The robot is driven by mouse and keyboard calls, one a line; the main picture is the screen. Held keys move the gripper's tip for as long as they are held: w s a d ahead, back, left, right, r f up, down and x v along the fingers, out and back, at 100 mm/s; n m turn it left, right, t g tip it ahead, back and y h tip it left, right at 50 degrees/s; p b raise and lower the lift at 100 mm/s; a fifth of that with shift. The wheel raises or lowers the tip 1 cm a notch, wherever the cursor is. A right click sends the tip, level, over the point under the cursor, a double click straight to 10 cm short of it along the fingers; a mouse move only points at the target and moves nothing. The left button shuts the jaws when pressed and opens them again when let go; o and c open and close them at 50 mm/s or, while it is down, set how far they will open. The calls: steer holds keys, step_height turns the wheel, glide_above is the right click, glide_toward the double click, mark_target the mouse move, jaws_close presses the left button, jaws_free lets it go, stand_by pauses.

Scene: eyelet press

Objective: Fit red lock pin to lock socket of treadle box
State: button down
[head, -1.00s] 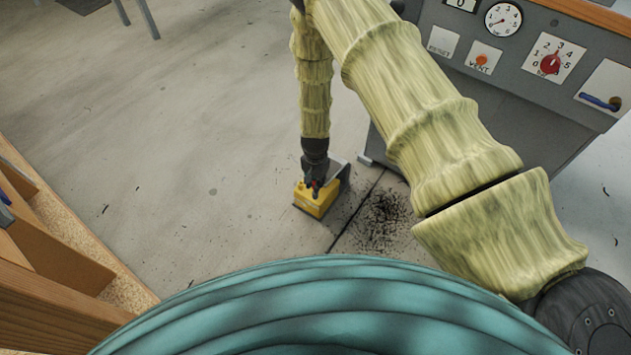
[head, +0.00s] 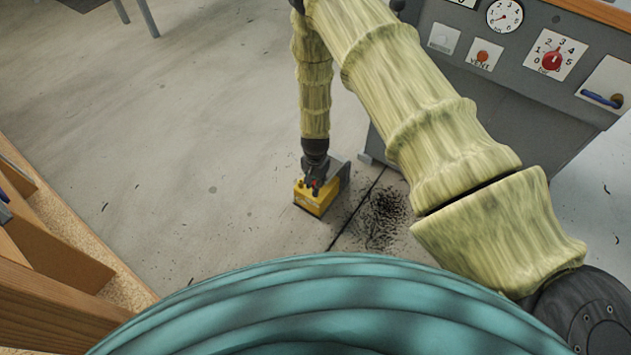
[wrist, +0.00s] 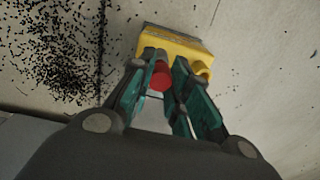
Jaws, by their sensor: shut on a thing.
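The yellow treadle box (head: 316,200) stands on the floor below my arm, and its top also shows in the wrist view (wrist: 176,43). My gripper (head: 314,183) is right at the top of the box and points down. In the wrist view my gripper's teal fingers (wrist: 165,85) are shut on the red lock pin (wrist: 161,75), whose round red end faces the camera. The pin is a small red spot in the head view. The pin's lower end and the lock socket are hidden, so I cannot tell whether the pin sits in the socket.
A grey press cabinet (head: 470,95) with a gauge, dial and labels stands to the right. A wooden shelf unit (head: 60,300) is at the lower left. Dark specks (head: 382,215) lie on the floor right of the box. Open floor lies to the left.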

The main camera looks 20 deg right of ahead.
steer(key=shift+f, duration=0.85)
stand_by(0.3)
steer(key=c, duration=1.3)
jaws_free()
steer(key=shift+r, duration=0.1)
steer(key=shift+r+p, duration=1.7)
steer(key=shift+r, duration=0.75)
